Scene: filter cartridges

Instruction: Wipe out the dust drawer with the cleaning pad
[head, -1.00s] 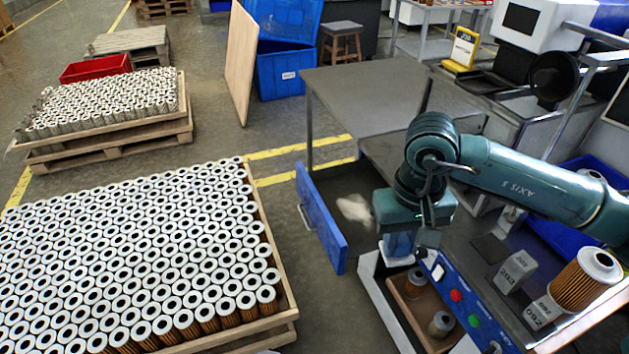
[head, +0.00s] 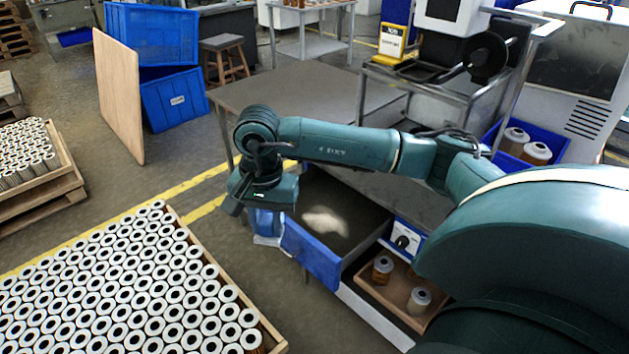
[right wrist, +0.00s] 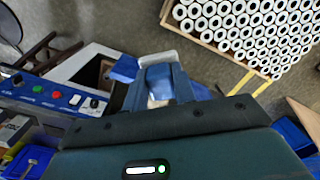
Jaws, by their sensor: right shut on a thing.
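The dust drawer (head: 312,254) is pulled out from under the grey bench in the head view, with a blue front and a dark inside. A pale dust patch (head: 325,222) lies on its floor. My right gripper (head: 264,226) is shut on the cleaning pad (head: 268,241), which has a white underside and a blue upper part. The pad hangs just left of the drawer front, seemingly outside the drawer; its exact height is unclear. The right wrist view shows the pad (right wrist: 156,77) between the fingers, with a blue panel beside it. My left gripper is out of view.
A wooden tray (head: 388,294) with filter cartridges sits right of the drawer, near a blue control panel (head: 404,240). A large pallet of cartridges (head: 274,343) stands at lower left. The grey bench top (head: 270,92) is clear. Floor is free left of the drawer.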

